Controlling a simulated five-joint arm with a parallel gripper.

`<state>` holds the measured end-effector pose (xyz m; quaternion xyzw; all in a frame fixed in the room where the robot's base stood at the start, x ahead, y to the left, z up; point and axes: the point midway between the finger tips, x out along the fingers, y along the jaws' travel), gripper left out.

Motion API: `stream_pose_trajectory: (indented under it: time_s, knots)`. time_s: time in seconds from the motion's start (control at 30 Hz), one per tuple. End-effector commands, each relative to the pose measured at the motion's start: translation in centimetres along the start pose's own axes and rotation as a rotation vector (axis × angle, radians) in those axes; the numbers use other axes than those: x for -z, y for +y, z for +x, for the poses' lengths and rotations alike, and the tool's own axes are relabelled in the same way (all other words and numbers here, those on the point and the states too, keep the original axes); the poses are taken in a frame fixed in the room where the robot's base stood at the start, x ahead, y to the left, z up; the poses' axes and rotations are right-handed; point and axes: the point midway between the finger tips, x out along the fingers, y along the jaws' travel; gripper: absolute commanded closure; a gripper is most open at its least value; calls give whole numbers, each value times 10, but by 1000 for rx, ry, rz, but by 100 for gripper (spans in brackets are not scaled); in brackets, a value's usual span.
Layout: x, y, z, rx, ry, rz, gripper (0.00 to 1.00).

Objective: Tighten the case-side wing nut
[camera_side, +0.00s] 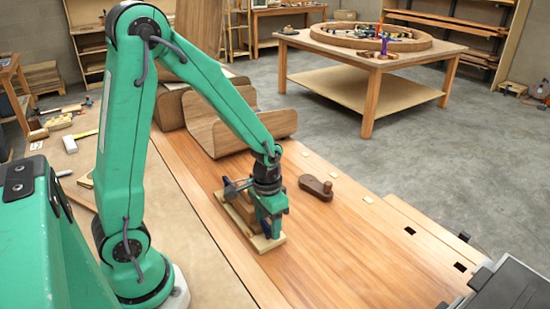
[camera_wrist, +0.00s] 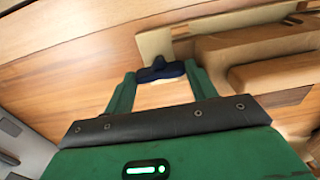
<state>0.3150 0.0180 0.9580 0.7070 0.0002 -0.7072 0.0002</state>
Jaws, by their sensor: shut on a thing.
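A clamping form of wooden blocks (camera_side: 245,207) stands on a pale baseboard (camera_side: 272,244) on the bench. In the wrist view the blocks (camera_wrist: 255,42) are at right and the pale board (camera_wrist: 153,42) is behind the nut. A dark blue wing nut (camera_wrist: 160,71) lies between my gripper's fingers. My gripper (camera_wrist: 160,70) is shut on this wing nut; in the side view my gripper (camera_side: 267,225) points down at the near end of the form. Another dark blue part (camera_side: 231,190) shows at the form's left. The wing nut's thread is hidden.
A dark wooden piece with a knob (camera_side: 317,187) lies on the bench right of the form. Curved wooden panels (camera_side: 245,130) stand behind. A table (camera_side: 370,55) with a wooden ring stands farther back.

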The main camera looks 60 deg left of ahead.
Motion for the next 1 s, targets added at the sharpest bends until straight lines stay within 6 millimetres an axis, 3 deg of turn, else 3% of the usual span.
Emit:
stream_pose_trajectory:
  time_s: [0.3,0.33,0.43,1.0]
  knots:
    - [0,0,-1,0,0,2,66]
    - [0,0,-1,0,0,2,42]
    - [0,0,-1,0,0,1,22]
    - [0,-1,0,0,-1,-64,22]
